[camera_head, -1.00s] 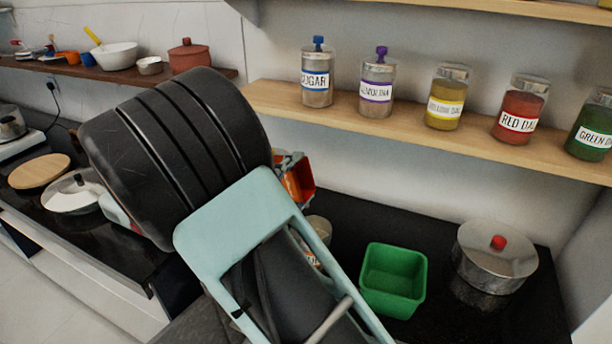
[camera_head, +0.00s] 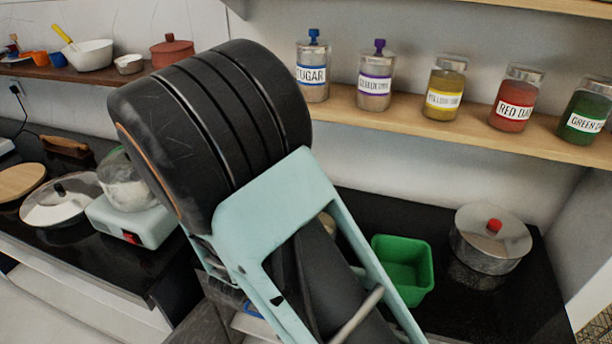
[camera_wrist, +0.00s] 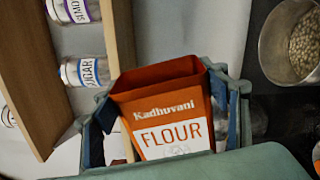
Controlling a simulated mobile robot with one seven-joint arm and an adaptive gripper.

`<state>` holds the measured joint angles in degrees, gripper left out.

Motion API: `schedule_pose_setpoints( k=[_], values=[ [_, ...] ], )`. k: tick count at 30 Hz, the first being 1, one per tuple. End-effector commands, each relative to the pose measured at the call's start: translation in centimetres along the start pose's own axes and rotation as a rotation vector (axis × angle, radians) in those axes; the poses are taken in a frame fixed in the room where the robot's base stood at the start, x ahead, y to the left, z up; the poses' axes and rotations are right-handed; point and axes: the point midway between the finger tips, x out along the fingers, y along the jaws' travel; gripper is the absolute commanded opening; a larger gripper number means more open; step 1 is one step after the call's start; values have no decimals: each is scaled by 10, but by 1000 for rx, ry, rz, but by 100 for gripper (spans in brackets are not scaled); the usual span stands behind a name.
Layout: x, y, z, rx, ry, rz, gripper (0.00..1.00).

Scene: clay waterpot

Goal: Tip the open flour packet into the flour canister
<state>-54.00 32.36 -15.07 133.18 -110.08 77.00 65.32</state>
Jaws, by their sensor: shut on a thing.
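The orange flour packet (camera_wrist: 172,112), labelled Kadhuvani FLOUR, shows in the wrist view with its folded-open mouth towards the top of the picture. My gripper (camera_wrist: 168,118) is shut on it, with one finger at each side. In the head view my arm covers both gripper and packet. I cannot pick out a canister labelled flour in either view. A small part of a round container (camera_head: 328,226) shows behind my arm in the head view; I cannot tell what it is.
A green square tub (camera_head: 403,270) and a lidded steel pot (camera_head: 490,238) stand on the black counter at right. Labelled jars (camera_head: 443,90) line the shelf (camera_head: 480,130) above. A round metal container of pale beans (camera_wrist: 292,42) shows in the wrist view.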

Motion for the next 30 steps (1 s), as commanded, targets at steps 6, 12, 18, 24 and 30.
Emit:
schedule_pose_setpoints(
  k=[6, 12, 18, 24, 30],
  values=[
    [0, 6, -3, -90, 2, 2, 18],
    [0, 5, -6, -196, 1, 1, 18],
    [0, 0, -9, -242, 0, 0, 18],
    [0, -7, -9, -227, -1, -3, 18],
    [0, -6, -5, -216, 0, -1, 18]
  ],
)
